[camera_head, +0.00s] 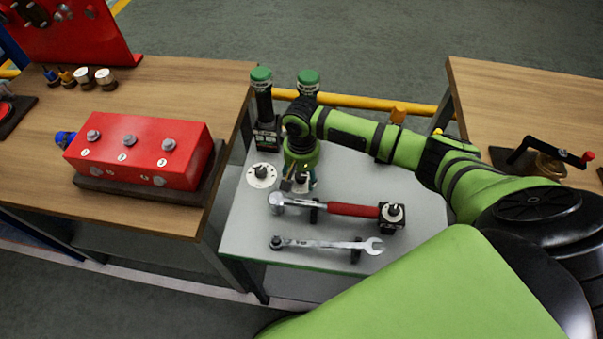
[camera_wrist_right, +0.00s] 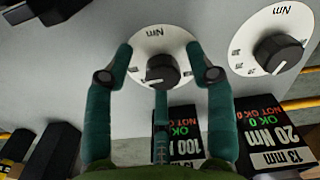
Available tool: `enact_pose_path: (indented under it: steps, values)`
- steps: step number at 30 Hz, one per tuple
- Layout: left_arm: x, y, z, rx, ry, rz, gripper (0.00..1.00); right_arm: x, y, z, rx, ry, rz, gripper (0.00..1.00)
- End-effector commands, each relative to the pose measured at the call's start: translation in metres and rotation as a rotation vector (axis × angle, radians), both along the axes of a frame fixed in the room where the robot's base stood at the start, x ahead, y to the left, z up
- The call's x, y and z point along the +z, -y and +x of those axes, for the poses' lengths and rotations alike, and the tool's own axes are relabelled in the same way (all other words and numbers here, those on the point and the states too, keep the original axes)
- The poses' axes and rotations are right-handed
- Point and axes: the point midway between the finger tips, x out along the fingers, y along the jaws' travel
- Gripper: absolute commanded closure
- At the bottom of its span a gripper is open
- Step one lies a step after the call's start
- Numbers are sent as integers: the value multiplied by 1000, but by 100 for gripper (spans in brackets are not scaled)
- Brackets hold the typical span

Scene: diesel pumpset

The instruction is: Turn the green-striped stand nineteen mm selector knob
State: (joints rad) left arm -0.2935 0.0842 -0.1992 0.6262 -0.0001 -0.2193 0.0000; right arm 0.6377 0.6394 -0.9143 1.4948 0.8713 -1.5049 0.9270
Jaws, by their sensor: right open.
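The green-striped stand (camera_head: 240,238) is a grey table with a green line along its front edge. In the right wrist view, a black selector knob (camera_wrist_right: 162,70) sits on a round white dial marked Nm, with a partly hidden 100 Nm label below it. My right gripper (camera_wrist_right: 159,50) is open, with its teal fingers on either side of this knob; contact cannot be told. In the head view my right gripper (camera_head: 299,182) points down over the right dial, mostly covering it. My left gripper is not in view.
A second dial knob (camera_wrist_right: 278,52) is close by, near a label reading 20 Nm, 13 mm. Green-capped tools (camera_head: 262,95) stand behind. A red block (camera_head: 135,148) is on the left table.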

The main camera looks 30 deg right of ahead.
Motion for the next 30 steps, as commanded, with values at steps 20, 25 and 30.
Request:
enact_pose_path:
  steps: [20, 25, 30]
  values:
    - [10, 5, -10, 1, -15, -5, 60, 1, -1, -4, 69, -11, 1, 100]
    - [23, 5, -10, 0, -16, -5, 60, 1, -1, -5, 178, -16, 3, 100]
    - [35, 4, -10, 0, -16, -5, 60, 0, -1, -6, 308, -18, 4, 100]
